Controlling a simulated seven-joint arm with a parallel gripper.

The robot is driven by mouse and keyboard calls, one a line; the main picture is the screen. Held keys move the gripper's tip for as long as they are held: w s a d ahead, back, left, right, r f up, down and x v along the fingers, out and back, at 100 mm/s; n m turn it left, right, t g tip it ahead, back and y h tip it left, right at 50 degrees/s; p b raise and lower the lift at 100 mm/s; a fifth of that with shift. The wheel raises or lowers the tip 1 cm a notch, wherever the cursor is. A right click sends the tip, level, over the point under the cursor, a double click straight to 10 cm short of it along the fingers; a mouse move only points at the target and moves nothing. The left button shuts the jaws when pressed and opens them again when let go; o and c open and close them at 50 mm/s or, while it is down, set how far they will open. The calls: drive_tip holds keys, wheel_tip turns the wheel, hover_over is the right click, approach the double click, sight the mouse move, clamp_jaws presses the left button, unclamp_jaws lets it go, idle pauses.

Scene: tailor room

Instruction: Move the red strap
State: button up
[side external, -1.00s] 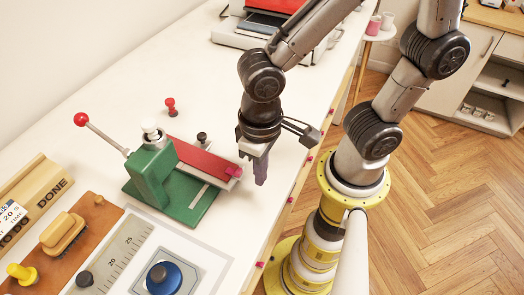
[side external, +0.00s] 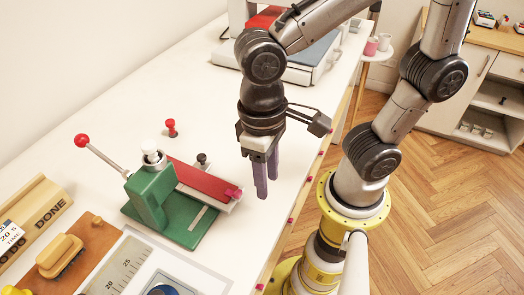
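The red strap (side external: 202,180) lies flat along the bed of the green press (side external: 152,199), running from under the press head to the right.
A red-knobbed lever (side external: 82,141) rises left of the press. A small red peg (side external: 171,128) and a dark knob (side external: 202,158) stand behind the strap. A brush (side external: 59,256) and ruler board (side external: 118,271) lie in front.

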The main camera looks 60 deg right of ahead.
drive_tip(key=shift+o, duration=0.8)
drive_tip(key=s+g, duration=0.1)
drive_tip(key=s+f+g, duration=0.1)
drive_tip(key=shift+s+a+y, duration=0.1)
drive_tip(key=shift+s+y, duration=0.2)
drive_tip(key=m+t+y, duration=0.3)
drive_tip(key=m+y, duration=1)
drive_tip(key=m, duration=0.5)
approach(235, 192)
drive_tip(key=v, duration=0.3)
drive_tip(key=shift+s+d+r, duration=0.15)
drive_tip(key=shift+s+d, duration=0.05)
drive_tip(key=x, duration=1.3)
drive_tip(key=shift+w+a+f, duration=0.15)
drive_tip(key=shift+a+f, duration=0.05)
drive_tip(key=shift+a, duration=0.15)
